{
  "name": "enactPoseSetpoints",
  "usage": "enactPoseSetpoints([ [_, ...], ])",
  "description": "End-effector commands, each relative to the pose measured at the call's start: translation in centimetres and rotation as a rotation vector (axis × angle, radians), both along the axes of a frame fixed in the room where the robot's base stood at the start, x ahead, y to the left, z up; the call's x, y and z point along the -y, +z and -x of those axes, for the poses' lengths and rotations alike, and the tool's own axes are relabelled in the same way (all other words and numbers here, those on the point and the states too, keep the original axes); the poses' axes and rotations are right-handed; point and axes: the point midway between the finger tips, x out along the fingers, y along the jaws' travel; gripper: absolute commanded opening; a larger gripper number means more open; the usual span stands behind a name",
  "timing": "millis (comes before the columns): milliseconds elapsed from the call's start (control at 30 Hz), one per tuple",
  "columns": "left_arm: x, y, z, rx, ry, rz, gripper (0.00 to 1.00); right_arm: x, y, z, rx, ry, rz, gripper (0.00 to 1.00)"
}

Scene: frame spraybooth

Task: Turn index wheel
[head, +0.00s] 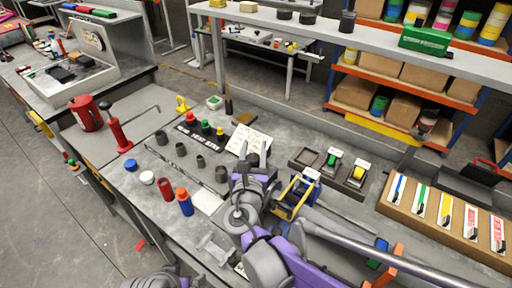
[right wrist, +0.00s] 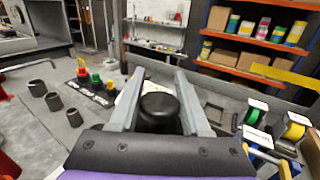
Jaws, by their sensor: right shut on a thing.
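My right gripper (head: 254,152) is over the workbench, in front of a white printed card (head: 250,138). In the right wrist view its two pale fingers (right wrist: 153,88) stand on either side of a black round knob-like piece (right wrist: 159,108) and are shut on it. I cannot tell whether this piece is the index wheel; its lower part is hidden by the gripper body. No other index wheel can be made out. A part of my left arm shows at the bottom edge of the head view, but its gripper does not clearly show.
Several dark sockets (head: 197,160) and a black strip with red, green and yellow pieces (head: 205,130) are left of my right gripper. Tape dispensers (head: 333,160) stand close on the right. Red and blue bottles (head: 185,203) stand nearer. The grey bench mat at left is partly clear.

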Motion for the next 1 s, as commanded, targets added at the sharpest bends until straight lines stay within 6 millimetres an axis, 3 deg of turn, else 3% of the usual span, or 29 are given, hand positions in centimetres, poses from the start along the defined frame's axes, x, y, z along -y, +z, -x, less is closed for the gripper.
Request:
enactPoseSetpoints([
  [300,0.0,1.8,-0.5,0.009,0.0,0.0,1.0,-0.5,0.2,0.0,0.0,0.188,0.001,0.0],
  [667,0.0,1.8,-0.5,0.009,0.0,0.0,1.0,-0.6,0.1,0.0,-0.001,0.201,0.002,0.0],
  [700,0.0,1.8,-0.5,0.009,0.0,0.0,1.0,-0.6,0.1,0.0,-0.001,0.201,0.002,0.54],
  [833,0.0,1.8,-0.5,0.009,0.0,0.0,1.0,-0.6,0.0,0.0,-0.002,0.201,0.001,0.76],
  [1000,0.0,1.8,-0.5,0.009,0.0,0.0,1.0,-0.6,0.0,0.0,-0.002,0.201,0.001,0.76],
])
